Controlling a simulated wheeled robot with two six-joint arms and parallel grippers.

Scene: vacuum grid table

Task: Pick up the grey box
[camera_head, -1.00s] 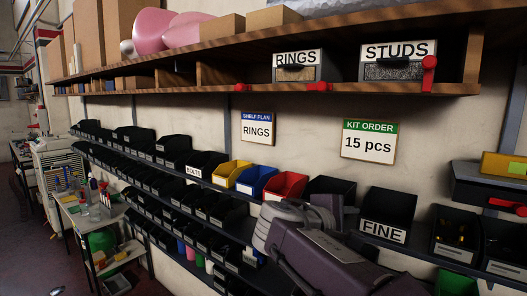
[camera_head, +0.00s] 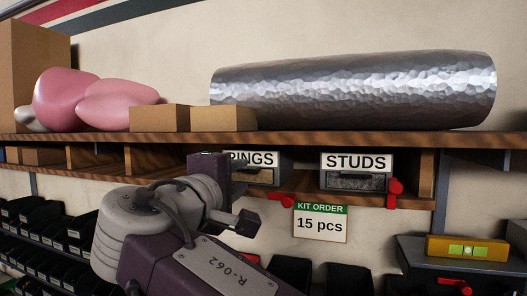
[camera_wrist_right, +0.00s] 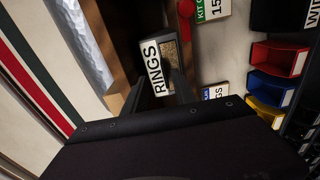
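Two grey boxes with black-on-white labels sit in the shelf's lower tier: the RINGS box (camera_head: 265,170) and, to its right, the STUDS box (camera_head: 356,172). My right gripper (camera_head: 240,190) is in front of the RINGS box and hides its left part. In the right wrist view, the RINGS box (camera_wrist_right: 160,64) lies just beyond the right gripper's fingers (camera_wrist_right: 163,90). These two dark fingers look apart, with a gap between them; contact with the box cannot be told. My left gripper is out of view.
The wooden shelf (camera_head: 85,140) carries a large silver roll (camera_head: 355,90), pink rounded objects (camera_head: 90,98) and cardboard boxes (camera_head: 222,118) on top. Red clips (camera_head: 394,190) sit on its lower edge. A kit order sign (camera_head: 320,222) hangs below. Dark bins (camera_head: 45,235) stand lower left.

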